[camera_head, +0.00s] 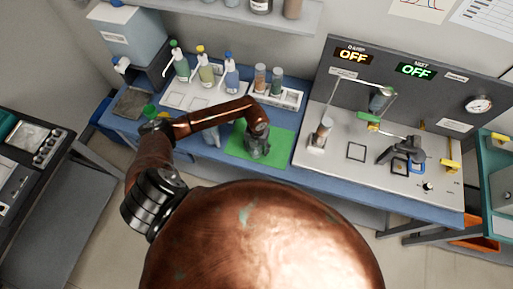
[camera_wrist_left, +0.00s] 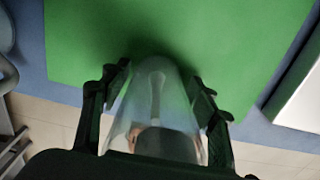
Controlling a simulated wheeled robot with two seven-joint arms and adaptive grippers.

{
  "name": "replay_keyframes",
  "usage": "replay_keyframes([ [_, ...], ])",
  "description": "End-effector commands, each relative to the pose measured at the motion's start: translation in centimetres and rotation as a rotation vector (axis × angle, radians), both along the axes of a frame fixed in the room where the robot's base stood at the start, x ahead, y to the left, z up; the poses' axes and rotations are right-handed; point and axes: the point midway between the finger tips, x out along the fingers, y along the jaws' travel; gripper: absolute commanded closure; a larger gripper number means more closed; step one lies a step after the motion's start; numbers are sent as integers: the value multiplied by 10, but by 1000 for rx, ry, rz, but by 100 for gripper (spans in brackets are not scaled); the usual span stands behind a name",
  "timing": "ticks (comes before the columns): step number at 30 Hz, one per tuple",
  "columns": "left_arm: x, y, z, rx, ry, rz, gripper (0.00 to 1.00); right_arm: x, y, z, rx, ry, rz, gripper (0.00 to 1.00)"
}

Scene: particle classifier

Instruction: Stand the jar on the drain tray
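My left arm reaches in from the left, and my left gripper (camera_head: 258,147) points down over a green mat (camera_head: 285,147). In the left wrist view, a clear, tapered glass jar (camera_wrist_left: 155,90) stands between the two fingers of this gripper (camera_wrist_left: 160,78), above or on the green mat (camera_wrist_left: 200,30). The fingers are close to both sides of the jar; whether they press on it is unclear. The jar's lower end is hard to make out. A flat dark grey tray (camera_head: 131,103), perhaps the drain tray, lies at the bench's left end. My right gripper is not in view.
Several pump bottles (camera_head: 206,72) stand behind a white tray (camera_head: 176,98) with square outlines. A rack (camera_head: 283,96) holds two tubes. A panelled machine (camera_head: 356,150) with OFF displays fills the right. A green-capped item (camera_head: 150,111) is near my left forearm.

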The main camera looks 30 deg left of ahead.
Motion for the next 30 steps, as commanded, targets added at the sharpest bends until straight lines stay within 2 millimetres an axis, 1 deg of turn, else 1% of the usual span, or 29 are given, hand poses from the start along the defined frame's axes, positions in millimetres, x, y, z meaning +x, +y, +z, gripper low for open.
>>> replay_keyframes([
  [1, 0, 0, 0, 0, 0, 0, 50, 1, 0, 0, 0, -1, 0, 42],
  [2, 0, 0, 0, 0, 0, 0, 52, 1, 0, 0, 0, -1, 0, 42],
  [17, 0, 0, 0, -1, 0, 0, 86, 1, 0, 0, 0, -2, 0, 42],
  [25, 1, 0, 3, -1, -1, -1, 87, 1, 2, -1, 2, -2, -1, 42],
  [28, 1, 0, 9, 0, -3, -2, 87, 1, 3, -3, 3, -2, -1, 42],
  [30, 1, 0, 17, 0, -3, -3, 87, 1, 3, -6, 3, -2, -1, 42],
])
